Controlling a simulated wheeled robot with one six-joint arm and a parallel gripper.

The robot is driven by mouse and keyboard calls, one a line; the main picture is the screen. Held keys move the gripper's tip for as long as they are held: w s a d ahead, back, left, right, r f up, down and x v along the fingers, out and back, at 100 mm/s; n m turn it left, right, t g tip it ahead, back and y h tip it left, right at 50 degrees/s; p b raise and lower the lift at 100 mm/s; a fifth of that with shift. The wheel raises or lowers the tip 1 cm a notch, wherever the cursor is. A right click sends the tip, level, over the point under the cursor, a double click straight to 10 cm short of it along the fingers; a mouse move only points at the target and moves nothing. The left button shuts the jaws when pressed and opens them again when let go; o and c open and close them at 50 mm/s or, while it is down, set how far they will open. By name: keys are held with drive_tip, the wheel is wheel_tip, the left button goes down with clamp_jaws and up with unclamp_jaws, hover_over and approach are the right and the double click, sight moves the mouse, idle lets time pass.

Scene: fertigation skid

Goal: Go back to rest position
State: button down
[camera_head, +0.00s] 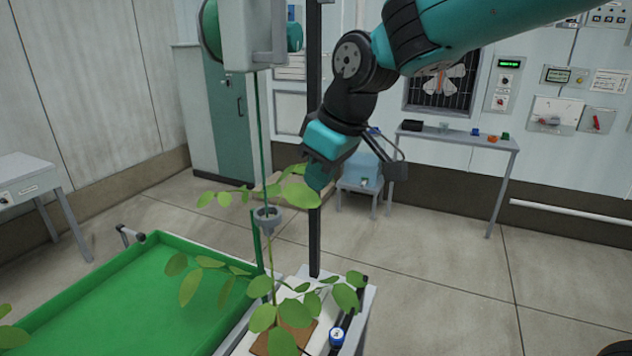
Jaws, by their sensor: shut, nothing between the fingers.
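My arm reaches in from the top right, and my gripper (318,180) hangs at its end, pointing down. It is shut, with nothing seen held in it. It is in front of the dark upright post (314,235), close to the upper leaves of a potted plant (275,285). I cannot tell whether it touches a leaf. The plant's stem rises through a grey ring (267,216) beside a green vertical rod. Its brown block (284,340) sits on a white surface at the bottom.
A green tray (150,243) stands at lower left, next to the plant. A grey bench (455,136) with small items and a wall of control boxes (508,78) are behind. A white table (22,172) is at far left. The floor at right is mostly clear.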

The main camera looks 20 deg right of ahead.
drive_tip(key=s+f+g+b, duration=0.1)
drive_tip(key=s+f, duration=0.2)
drive_tip(key=s, duration=0.8)
drive_tip(key=s+f+m+g+y+b, duration=0.1)
drive_tip(key=s+f+g, duration=0.1)
drive_tip(key=s, duration=0.9)
drive_tip(key=shift+s+f, duration=0.15)
drive_tip(key=shift+f, duration=0.55)
drive_tip(key=shift+a, duration=0.1)
